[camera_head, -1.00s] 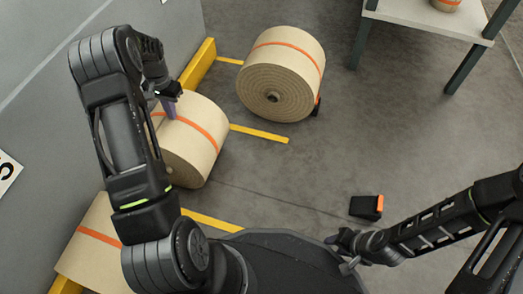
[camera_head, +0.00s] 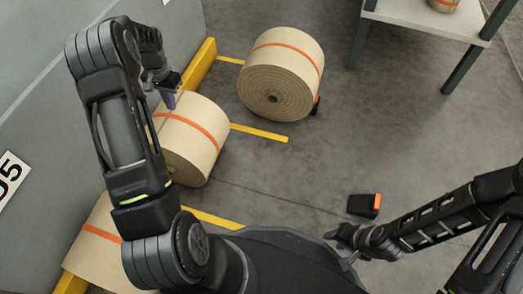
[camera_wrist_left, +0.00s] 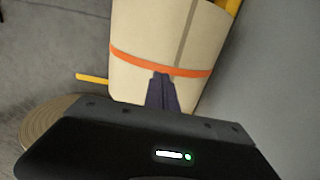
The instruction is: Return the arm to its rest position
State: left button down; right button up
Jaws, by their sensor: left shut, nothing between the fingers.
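My left arm reaches in from the left in the head view, with its left gripper (camera_head: 169,100) over the middle kraft roll (camera_head: 199,127). The purple fingers are closed together with nothing between them. In the left wrist view the shut fingers (camera_wrist_left: 161,92) point at the kraft roll (camera_wrist_left: 150,30) with its orange band; I cannot tell whether they touch it. My right gripper (camera_head: 338,240) is low at the right, near the front edge of my base, and too small to tell if it is open or shut.
Another banded kraft roll (camera_head: 281,75) lies on the floor beyond, and one (camera_head: 93,240) is at lower left. A yellow rail (camera_head: 198,67) runs along the grey wall (camera_head: 50,70). A black and orange block (camera_head: 363,205) lies on the floor. A white-topped table (camera_head: 425,14) stands at upper right.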

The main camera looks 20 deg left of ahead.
dwell(0.3)
